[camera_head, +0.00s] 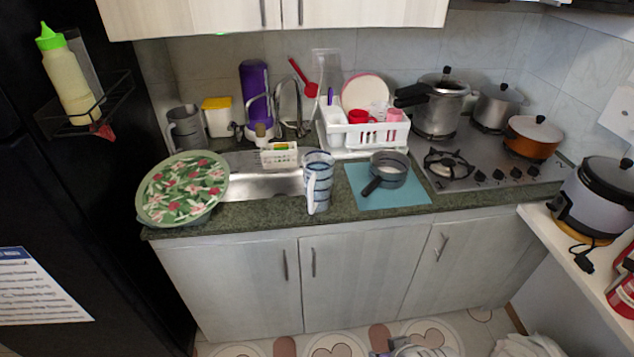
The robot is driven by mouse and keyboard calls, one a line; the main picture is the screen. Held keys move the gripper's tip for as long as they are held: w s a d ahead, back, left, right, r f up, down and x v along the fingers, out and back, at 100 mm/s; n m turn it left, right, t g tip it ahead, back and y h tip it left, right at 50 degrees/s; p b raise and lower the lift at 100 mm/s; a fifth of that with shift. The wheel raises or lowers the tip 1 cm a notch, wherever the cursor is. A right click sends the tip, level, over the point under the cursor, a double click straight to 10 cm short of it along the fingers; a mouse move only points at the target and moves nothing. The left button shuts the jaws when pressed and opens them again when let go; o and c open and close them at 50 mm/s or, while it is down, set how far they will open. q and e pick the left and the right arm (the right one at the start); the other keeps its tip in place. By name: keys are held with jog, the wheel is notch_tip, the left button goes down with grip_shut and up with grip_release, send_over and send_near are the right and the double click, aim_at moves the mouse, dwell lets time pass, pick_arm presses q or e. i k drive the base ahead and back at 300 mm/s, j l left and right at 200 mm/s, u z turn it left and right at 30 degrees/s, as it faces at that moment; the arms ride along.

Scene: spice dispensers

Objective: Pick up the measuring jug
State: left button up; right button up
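A tall clear measuring jug with blue bands (318,184) stands upright on the dark green countertop, close to its front edge. It is just right of the sink, with its handle toward the front left. A second, greyish jug-like container with a handle (186,128) stands at the back left of the counter.
A flowered round cover (183,189) lies left of the sink (262,186). A grey pan (389,170) sits on a blue mat (408,197) to the jug's right. A white dish rack (366,134) stands behind. The counter strip right around the jug is clear.

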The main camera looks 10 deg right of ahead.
aim_at(318, 164)
jog(key=i+l+z, duration=0.5)
jog(key=i+l, duration=0.25)
